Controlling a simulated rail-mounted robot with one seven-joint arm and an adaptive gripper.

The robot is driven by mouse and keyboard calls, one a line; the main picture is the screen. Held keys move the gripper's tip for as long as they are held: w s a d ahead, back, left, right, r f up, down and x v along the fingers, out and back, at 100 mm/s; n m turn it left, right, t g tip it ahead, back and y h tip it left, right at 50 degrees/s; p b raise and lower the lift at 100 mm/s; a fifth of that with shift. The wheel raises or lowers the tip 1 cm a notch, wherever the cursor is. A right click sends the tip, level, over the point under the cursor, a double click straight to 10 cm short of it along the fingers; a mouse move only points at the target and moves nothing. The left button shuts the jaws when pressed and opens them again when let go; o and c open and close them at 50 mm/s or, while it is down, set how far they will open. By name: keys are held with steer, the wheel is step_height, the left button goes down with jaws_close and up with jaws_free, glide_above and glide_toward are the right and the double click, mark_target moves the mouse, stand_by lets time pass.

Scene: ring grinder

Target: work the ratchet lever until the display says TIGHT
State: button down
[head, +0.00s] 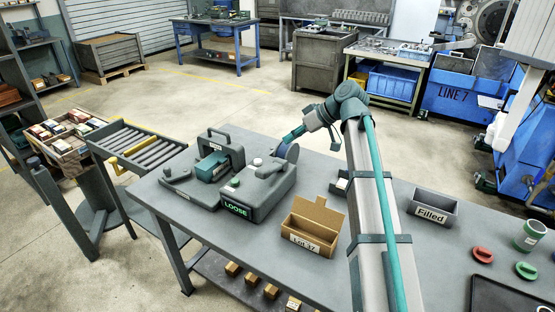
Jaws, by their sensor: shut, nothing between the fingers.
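A grey machine (262,192) stands on the grey bench, and its green display (237,207) reads LOOSE. A grey lever-like part (271,167) lies on top of the machine, with a round pale knob (257,162) to its left. My gripper (284,153) is at the machine's back right, close to this part. It is shut with nothing held. The fingertips are small and partly hidden, so I cannot tell whether they touch the lever.
Left of the machine is a grey handled fixture with a teal block (212,166). An open cardboard box (312,228) stands to the front right. A grey bin marked Filled (432,208), red and green rings (482,255) and a canister (529,236) are farther right.

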stand_by(0.3)
steer(key=p, duration=0.3)
glide_above(259, 168)
steer(key=d, duration=0.3)
step_height(259, 168, down, 7)
steer(key=shift+s+r, duration=0.15)
steer(key=shift+s+a+f+p, duration=0.1)
steer(key=shift+s+f+p, duration=0.1)
steer(key=shift+f, duration=0.35)
steer(key=shift+s+f+p, duration=0.15)
steer(key=shift+f+p, duration=0.05)
steer(key=shift+f, duration=0.3)
steer(key=shift+s+a+f, duration=0.1)
steer(key=shift+f, duration=0.8)
